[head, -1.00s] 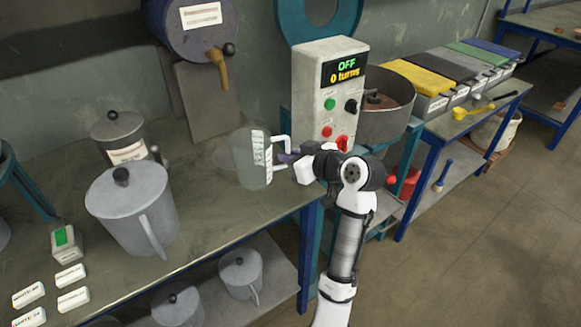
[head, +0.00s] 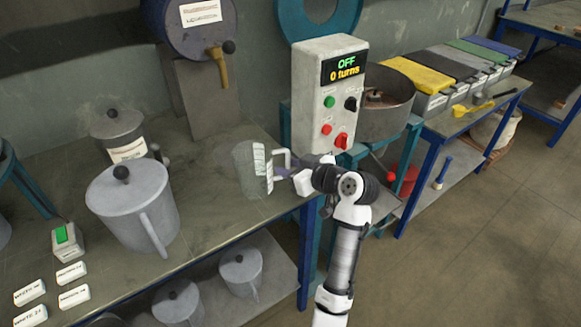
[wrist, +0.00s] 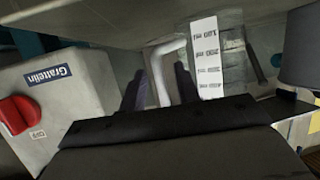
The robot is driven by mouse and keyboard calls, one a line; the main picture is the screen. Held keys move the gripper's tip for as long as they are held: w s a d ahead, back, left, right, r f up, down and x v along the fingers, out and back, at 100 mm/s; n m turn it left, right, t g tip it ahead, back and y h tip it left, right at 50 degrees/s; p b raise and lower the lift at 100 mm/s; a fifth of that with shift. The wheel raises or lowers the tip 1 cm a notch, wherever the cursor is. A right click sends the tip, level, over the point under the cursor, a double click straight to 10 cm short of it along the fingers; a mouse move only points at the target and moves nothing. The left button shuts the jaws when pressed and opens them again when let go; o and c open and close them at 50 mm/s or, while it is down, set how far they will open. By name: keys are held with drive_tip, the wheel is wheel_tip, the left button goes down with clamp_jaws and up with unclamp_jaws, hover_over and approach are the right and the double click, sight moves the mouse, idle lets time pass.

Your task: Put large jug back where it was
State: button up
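The large jug (head: 250,174) is a clear, see-through vessel with white measuring strips and a pale handle. It is upright near the right end of the grey-topped table, and its base appears to be at the tabletop. My gripper (head: 284,173) is at the jug's handle, on its right side. The jug's measuring strip (wrist: 206,58) shows just beyond the fingers.
A control box (head: 328,95) reading OFF, 0 turns, stands close behind my gripper, beside a round mixing pot (head: 388,110). A large lidded grey jug (head: 132,205) stands to the left. A tapped drum (head: 190,45) is behind. Tabletop between the jugs is clear.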

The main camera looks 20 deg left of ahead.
drive_tip(key=shift+r, duration=0.25)
drive_tip(key=shift+s+d, duration=0.1)
drive_tip(key=shift+d, duration=0.25)
drive_tip(key=b+v, duration=0.1)
drive_tip(key=v, duration=1)
drive_tip(key=shift+b, duration=0.4)
drive_tip(key=shift+s, duration=0.15)
